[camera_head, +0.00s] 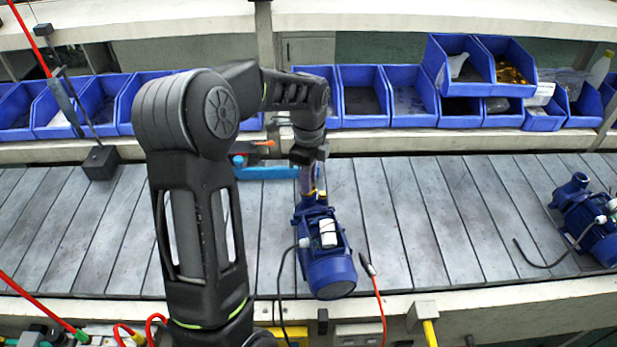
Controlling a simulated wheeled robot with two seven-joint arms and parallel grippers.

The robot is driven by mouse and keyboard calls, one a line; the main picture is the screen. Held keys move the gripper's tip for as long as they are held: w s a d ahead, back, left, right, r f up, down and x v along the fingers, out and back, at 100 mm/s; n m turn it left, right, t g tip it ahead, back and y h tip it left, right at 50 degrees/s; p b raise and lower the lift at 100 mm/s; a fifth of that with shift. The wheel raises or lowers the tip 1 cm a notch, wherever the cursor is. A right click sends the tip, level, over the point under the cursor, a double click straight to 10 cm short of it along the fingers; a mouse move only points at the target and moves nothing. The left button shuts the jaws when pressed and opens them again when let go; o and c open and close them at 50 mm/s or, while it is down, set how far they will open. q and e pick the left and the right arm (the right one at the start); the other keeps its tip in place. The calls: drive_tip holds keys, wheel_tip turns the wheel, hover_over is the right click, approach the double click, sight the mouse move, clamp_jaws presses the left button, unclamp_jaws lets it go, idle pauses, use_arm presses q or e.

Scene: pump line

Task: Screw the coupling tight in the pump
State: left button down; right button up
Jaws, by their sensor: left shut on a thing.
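A blue pump (328,272) with a white box on top lies on the slatted conveyor, its motor end toward me. My left gripper (308,180) points down over the far end of the pump and is shut. A small brass-coloured part shows at its fingertips, just above the pump's far opening; I take it for the coupling (313,192). The fingers hide most of it, so I cannot tell how deep it sits. My right gripper is not in view.
A second blue pump (594,232) lies on the conveyor (430,215) at the right. A light blue tool (268,173) lies behind my left arm. Blue bins (362,97) line the back shelf. A red-cabled probe (368,266) hangs right of the near pump.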

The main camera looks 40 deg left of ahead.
use_arm(q)
drive_tip(key=c, duration=1.3)
unclamp_jaws()
drive_tip(key=shift+c, duration=0.2)
drive_tip(key=n, duration=0.3)
drive_tip(key=shift+n, duration=0.3)
drive_tip(key=shift+n+b, duration=0.3)
drive_tip(key=shift+n, duration=1.3)
